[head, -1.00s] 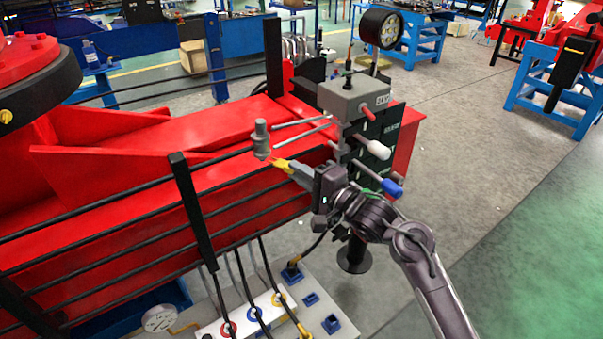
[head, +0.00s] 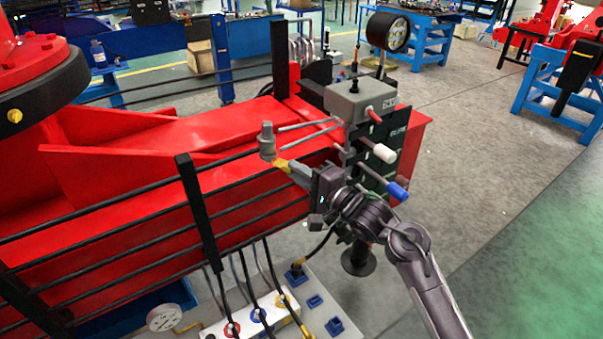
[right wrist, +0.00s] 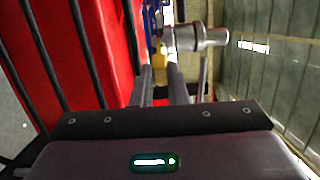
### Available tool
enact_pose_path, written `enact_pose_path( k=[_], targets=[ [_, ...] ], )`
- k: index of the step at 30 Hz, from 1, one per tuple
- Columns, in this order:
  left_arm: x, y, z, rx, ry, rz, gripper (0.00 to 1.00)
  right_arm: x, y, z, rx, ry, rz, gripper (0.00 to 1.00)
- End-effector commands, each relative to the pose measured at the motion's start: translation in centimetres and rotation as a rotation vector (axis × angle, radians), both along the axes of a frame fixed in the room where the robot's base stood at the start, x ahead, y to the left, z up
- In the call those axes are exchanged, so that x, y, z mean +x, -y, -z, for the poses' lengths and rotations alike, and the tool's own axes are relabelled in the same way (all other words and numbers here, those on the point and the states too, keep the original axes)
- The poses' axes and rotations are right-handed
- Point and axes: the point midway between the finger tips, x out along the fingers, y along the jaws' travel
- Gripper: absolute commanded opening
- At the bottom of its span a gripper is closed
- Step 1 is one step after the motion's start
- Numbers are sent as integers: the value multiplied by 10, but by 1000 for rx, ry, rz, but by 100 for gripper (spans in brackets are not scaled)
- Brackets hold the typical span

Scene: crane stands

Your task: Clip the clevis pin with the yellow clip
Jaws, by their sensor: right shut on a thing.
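The grey clevis pin (head: 266,141) stands upright beside the red beam, at the end of two thin grey rods. In the right wrist view the pin (right wrist: 203,37) lies sideways across the top, just beyond the fingers. My right gripper (head: 283,166) is shut on the yellow clip (head: 279,162), whose tip is close to the pin's lower end. In the right wrist view the clip (right wrist: 160,70) sits between the fingertips, beside the pin's left end. I cannot tell whether clip and pin touch. My left gripper is not in view.
A grey valve box (head: 360,98) with white (head: 384,152) and blue-tipped (head: 397,190) levers stands right of the pin. A round gauge (head: 388,31) rises behind it. Black hoses run along the red beam (head: 130,230). Open floor lies to the right.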

Motion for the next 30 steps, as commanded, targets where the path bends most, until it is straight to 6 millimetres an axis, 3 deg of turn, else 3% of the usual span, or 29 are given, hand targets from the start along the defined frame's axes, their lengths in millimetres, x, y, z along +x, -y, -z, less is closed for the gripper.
enact_pose_path(
  k=[20,21,26,30],
  targets=[
    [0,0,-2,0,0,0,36,7,-13,-1,1,-1,0,0],
    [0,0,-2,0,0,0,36,7,-14,-1,1,-1,0,14],
    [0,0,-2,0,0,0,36,7,-14,-1,0,0,0,35],
    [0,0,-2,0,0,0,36,7,-13,-1,1,-1,0,39]
  ],
)
